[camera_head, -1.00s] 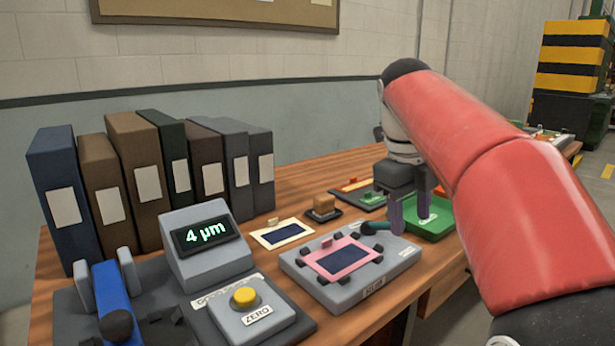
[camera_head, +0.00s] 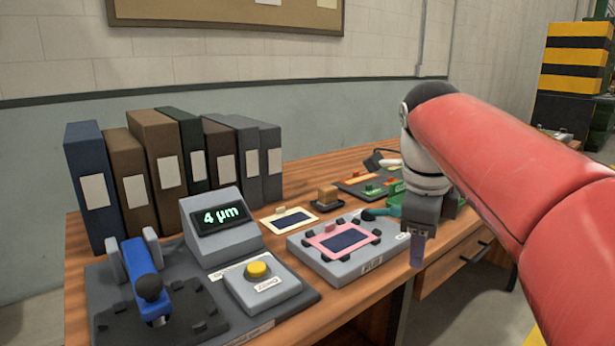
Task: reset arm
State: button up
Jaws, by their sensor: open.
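My gripper (camera_head: 416,254) hangs fingers-down at the right front edge of the wooden bench (camera_head: 300,325), below my red arm. It looks empty, apart from everything on the bench, and only one finger shows clearly. To its left is a grey fixture block (camera_head: 310,262) with a pink-framed dark film piece (camera_head: 343,240) ringed by small black clamps. A green tray (camera_head: 399,187) is mostly hidden behind my gripper.
A gauge with a "4 µm" display (camera_head: 220,217), a yellow button box (camera_head: 258,271) and a blue lever device (camera_head: 142,268) stand at left. Several binders (camera_head: 154,160) line the wall. A drawer (camera_head: 450,268) is below.

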jog(key=s+a+f+n+t+y, duration=0.1)
jog(key=s+a+f+n+t, duration=0.1)
jog(key=s+f+n, duration=1.3)
jog(key=f+n+t, duration=0.1)
jog(key=n, duration=0.7)
jog(key=shift+s+a+f+n+t, duration=0.15)
jog(key=shift+s+f+n+t, duration=0.15)
jog(key=shift+f, duration=0.05)
